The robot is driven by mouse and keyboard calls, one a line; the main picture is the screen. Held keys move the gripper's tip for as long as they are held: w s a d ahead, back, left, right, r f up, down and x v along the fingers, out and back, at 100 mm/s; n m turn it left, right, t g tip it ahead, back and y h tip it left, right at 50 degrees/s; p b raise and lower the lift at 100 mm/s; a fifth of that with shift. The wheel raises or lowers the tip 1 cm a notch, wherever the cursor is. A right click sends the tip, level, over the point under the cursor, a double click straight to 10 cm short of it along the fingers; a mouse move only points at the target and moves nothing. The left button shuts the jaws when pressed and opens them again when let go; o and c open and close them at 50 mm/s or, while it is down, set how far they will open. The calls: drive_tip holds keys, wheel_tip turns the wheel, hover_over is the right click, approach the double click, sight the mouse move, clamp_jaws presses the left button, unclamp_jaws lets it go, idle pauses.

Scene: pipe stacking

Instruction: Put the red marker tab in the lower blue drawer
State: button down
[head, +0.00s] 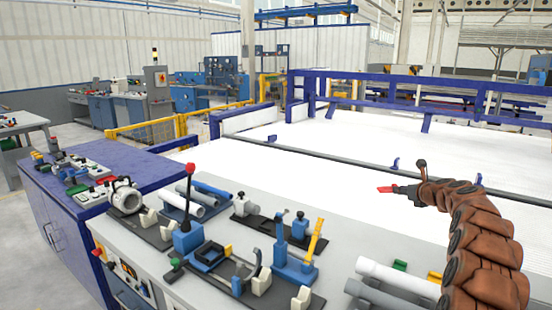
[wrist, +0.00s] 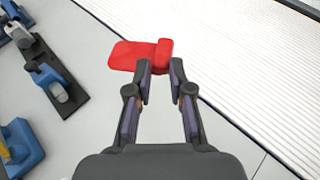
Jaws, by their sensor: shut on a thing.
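The red marker tab (head: 385,189) is held out in the air at the tip of my gripper (head: 402,190), above the white bed at the right. In the wrist view the tab (wrist: 133,54) is a flat red plate with a thicker block at its right end. My gripper's fingertips (wrist: 161,68) are at that block, and the plate sticks out to the left. A blue cabinet (head: 64,238) stands at the far left, with a handle (head: 50,236) on its front. The frames do not clearly show separate upper and lower drawers.
A grey bench (head: 215,281) with clamps, tubes and a red-knobbed lever (head: 190,205) lies between my gripper and the cabinet. A dark rail (head: 330,158) crosses the white bed, which is mostly clear. Blue fixtures (wrist: 52,82) show at left in the wrist view.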

drive_tip(key=s+a+m+h, duration=0.5)
drive_tip(key=s+a+h, duration=0.1)
drive_tip(key=s+a, duration=1.7)
drive_tip(key=a, duration=0.3)
drive_tip(key=shift+s+a+r+g, duration=0.2)
drive_tip(key=shift+s+r+g, duration=0.1)
drive_tip(key=shift+s, duration=0.05)
drive_tip(key=shift+d, duration=0.15)
